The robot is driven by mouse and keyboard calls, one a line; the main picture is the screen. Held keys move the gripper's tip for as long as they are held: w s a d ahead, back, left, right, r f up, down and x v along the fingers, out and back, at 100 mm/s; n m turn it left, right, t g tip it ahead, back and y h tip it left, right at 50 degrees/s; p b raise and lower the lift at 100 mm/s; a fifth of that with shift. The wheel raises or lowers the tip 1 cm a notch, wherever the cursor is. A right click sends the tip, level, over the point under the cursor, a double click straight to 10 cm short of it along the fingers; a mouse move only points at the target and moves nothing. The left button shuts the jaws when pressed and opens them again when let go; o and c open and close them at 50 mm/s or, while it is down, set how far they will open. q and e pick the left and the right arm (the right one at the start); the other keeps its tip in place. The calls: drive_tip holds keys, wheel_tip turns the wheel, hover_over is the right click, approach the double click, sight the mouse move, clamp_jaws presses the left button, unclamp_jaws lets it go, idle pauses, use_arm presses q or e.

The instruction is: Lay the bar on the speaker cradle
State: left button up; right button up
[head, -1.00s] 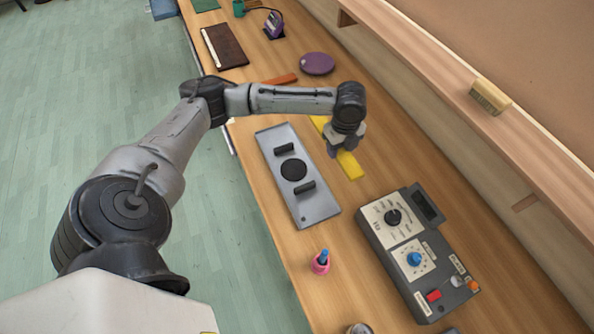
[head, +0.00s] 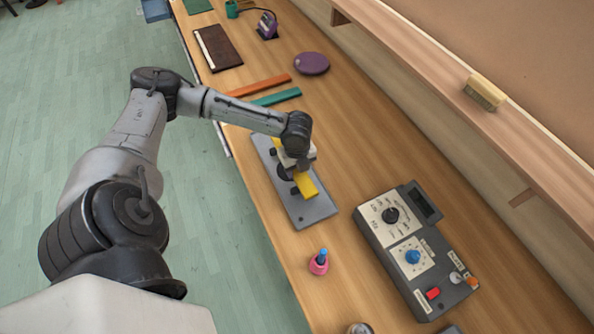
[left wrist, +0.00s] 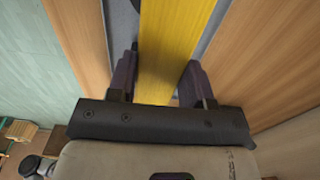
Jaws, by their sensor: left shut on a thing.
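The yellow bar (head: 307,185) is held in my left gripper (head: 297,166), over the grey speaker cradle (head: 313,211). The cradle is a flat plate with a round black speaker (head: 284,171) and black supports; my gripper and the bar partly hide them. The bar lies roughly along the plate's length. I cannot tell whether it touches the supports. In the left wrist view the bar (left wrist: 168,45) runs between the two dark fingers of the left gripper (left wrist: 160,82), with grey plate (left wrist: 121,30) beneath. My right gripper is not in view.
An orange bar (head: 258,86) and a teal bar (head: 275,97) lie beyond the cradle, near a purple disc (head: 312,63). A grey control box (head: 405,250) stands to the right. A pink bottle (head: 318,264) stands near the front edge. Wood between cradle and box is clear.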

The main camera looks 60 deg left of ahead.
use_arm(q)
wheel_tip(320, 180, down, 2)
drive_tip(key=shift+f, duration=0.15)
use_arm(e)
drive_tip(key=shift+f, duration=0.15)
use_arm(q)
drive_tip(key=shift+f, duration=0.3)
drive_tip(key=shift+f, duration=0.25)
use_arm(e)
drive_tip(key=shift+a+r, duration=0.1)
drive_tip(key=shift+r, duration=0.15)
use_arm(q)
drive_tip(key=o, duration=1)
drive_tip(key=shift+r, duration=0.15)
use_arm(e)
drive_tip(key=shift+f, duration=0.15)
